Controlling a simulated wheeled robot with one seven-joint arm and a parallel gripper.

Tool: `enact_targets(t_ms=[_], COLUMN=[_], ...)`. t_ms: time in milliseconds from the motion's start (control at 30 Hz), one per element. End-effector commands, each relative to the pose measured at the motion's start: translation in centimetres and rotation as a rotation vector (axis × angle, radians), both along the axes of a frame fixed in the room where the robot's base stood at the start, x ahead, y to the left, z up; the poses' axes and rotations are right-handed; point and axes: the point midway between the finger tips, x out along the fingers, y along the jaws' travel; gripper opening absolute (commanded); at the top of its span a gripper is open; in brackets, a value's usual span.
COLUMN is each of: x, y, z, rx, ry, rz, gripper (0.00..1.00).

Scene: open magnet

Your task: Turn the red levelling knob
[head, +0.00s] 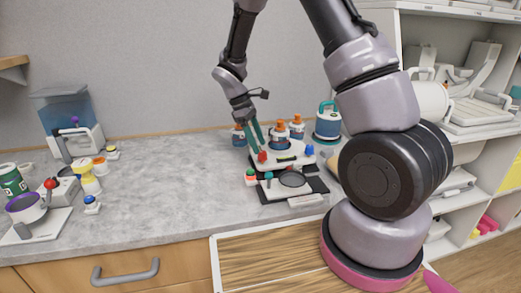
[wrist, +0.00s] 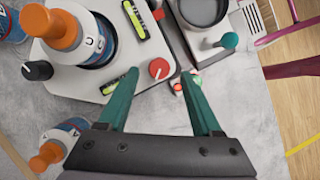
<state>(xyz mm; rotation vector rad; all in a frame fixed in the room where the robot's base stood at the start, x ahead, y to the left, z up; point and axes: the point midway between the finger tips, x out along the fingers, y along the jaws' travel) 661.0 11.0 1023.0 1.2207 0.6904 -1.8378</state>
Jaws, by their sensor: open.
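The red knob (wrist: 159,68) has a white pointer mark and sits at the corner of a pale plate (wrist: 130,55) in the wrist view. It also shows in the head view (head: 262,156) at the left front of the stand. My gripper (wrist: 160,76) is open, with its two green fingers spread either side of the knob in the picture. The knob appears just beyond the fingertips, and I see no contact. In the head view my gripper (head: 257,143) points down over the red knob. Its exact height above the knob is hard to tell.
Orange-capped bottles (wrist: 78,38) stand close to my left finger in the wrist view. A black knob (wrist: 37,70), a round dark pan (wrist: 203,10) and a teal knob (wrist: 230,41) are nearby. In the head view the counter (head: 170,180) left of the stand is clear.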

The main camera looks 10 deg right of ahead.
Motion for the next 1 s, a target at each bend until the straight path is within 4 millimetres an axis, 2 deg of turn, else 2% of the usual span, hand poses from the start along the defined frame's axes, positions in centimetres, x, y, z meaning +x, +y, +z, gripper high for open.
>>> enact_targets(t_ms=[100, 200, 567, 600, 733, 1000], x=[-0.4, -0.5, -0.6, -0.6, -0.6, -0.6], y=[-0.6, -0.9, -1.0, -1.0, -1.0, -1.0], z=[-1.6, -2.4, -2.8, -2.8, -2.8, -2.8], rx=[-0.001, 0.0, 0.001, 0.001, 0.001, 0.001], ry=[0.001, 0.0, -0.001, -0.001, -0.001, -0.002], rz=[-0.001, 0.0, -0.001, -0.001, -0.001, -0.015], gripper=[0.66, 0.66, 0.66, 0.51, 0.01, 0.0])
